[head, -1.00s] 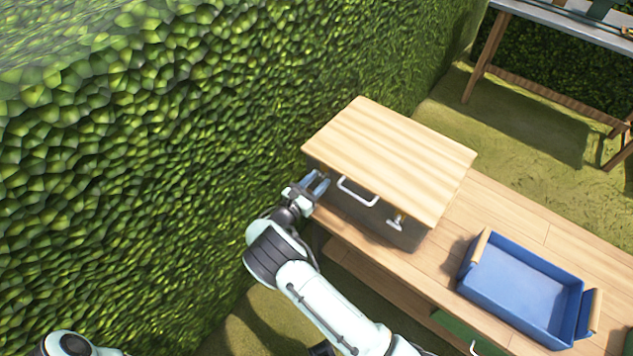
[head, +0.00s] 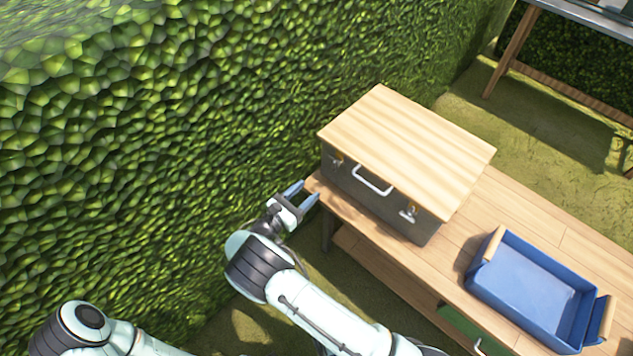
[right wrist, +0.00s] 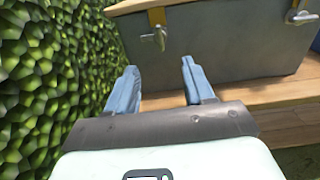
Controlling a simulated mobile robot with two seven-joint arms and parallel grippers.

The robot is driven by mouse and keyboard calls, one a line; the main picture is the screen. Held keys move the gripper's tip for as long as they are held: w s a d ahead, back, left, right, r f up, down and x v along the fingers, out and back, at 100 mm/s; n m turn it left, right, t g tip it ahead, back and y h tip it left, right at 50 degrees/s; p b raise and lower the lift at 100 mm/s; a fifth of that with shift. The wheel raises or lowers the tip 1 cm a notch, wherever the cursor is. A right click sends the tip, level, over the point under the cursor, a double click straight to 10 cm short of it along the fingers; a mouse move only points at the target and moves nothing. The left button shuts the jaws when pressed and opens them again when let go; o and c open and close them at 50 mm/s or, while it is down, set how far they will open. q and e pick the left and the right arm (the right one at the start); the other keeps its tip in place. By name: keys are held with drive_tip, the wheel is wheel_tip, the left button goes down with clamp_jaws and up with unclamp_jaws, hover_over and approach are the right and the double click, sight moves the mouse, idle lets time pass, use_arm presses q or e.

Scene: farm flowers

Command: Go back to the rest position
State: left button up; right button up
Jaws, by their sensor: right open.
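My right gripper (head: 303,196) is open and empty in the head view, off the left end of the bench, to the left of a grey box. In the right wrist view its two blue fingers (right wrist: 166,82) are spread with nothing between them. The grey box (head: 352,190) has a wooden lid (head: 408,148), a white handle and latches on its front. The box also shows ahead of the fingers in the right wrist view (right wrist: 225,45), apart from them. Part of my left arm (head: 85,325) shows at the bottom left; its gripper is out of view.
The box stands on a wooden bench (head: 520,215). A blue tray with wooden handles (head: 530,285) sits on the bench to the right. A leafy hedge (head: 150,150) rises close on the left. Another table (head: 580,18) stands at the far right over grass.

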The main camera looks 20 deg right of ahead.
drive_tip(key=shift+v, duration=0.85)
